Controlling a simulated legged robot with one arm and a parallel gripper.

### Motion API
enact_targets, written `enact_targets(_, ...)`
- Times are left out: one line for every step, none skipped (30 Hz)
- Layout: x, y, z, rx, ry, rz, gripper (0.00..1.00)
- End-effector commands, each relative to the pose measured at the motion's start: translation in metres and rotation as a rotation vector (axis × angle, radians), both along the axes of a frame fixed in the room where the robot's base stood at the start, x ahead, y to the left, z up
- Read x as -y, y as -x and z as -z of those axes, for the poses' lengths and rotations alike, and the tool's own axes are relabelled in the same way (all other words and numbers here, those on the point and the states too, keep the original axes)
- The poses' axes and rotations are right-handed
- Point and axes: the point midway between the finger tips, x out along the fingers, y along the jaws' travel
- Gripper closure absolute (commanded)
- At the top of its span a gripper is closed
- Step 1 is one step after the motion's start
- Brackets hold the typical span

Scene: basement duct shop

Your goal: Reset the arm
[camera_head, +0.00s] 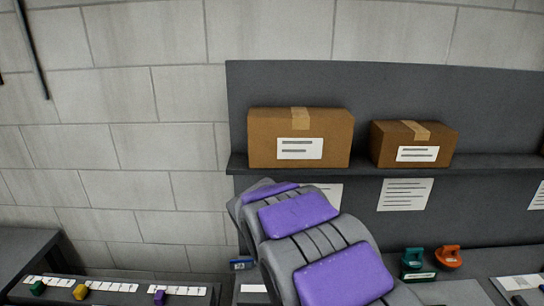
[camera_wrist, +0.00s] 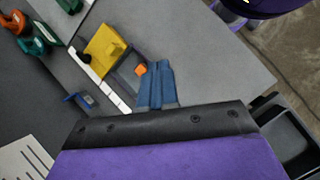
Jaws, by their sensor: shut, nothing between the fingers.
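My arm, grey with purple pads, reaches up from the lower right to the middle of the camera_head view, in front of the bench and below the shelf. In the camera_wrist view, the black edge and purple face of my gripper (camera_wrist: 160,124) fill the bottom. The gripper is shut, and no held object shows. It is above the grey bench top (camera_wrist: 215,65). A blue item (camera_wrist: 157,85) shows just past the black edge; its lower end is hidden.
Two cardboard boxes (camera_head: 300,138) (camera_head: 412,144) stand on the dark shelf (camera_head: 360,162). Green (camera_head: 416,262) and orange (camera_head: 448,257) tools sit on the bench at right. A labelled rack (camera_head: 115,290) with coloured blocks is at lower left. A yellow item (camera_wrist: 104,48) lies near the blue one.

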Motion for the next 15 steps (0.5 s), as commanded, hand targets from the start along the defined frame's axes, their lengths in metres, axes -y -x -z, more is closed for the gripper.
enact_targets(0.007,0.009,-0.006,0.014,-0.012,0.036,1.0)
enact_targets(0.011,0.014,-0.009,0.019,-0.019,0.057,1.0)
enact_targets(0.015,0.021,-0.012,0.028,-0.029,0.083,1.0)
enact_targets(0.019,0.027,-0.015,0.034,-0.035,0.105,1.0)
enact_targets(0.022,0.032,-0.017,0.04,-0.041,0.125,1.0)
enact_targets(0.026,0.039,-0.02,0.049,-0.05,0.151,1.0)
enact_targets(0.028,0.044,-0.022,0.056,-0.058,0.172,1.0)
enact_targets(0.031,0.05,-0.025,0.063,-0.066,0.193,1.0)
enact_targets(0.035,0.058,-0.027,0.07,-0.073,0.22,1.0)
enact_targets(0.037,0.064,-0.028,0.075,-0.079,0.24,1.0)
enact_targets(0.039,0.069,-0.03,0.082,-0.086,0.259,1.0)
enact_targets(0.042,0.076,-0.033,0.093,-0.097,0.287,1.0)
enact_targets(0.044,0.082,-0.034,0.1,-0.103,0.308,1.0)
enact_targets(0.046,0.088,-0.035,0.105,-0.109,0.326,1.0)
enact_targets(0.049,0.096,-0.037,0.113,-0.117,0.354,1.0)
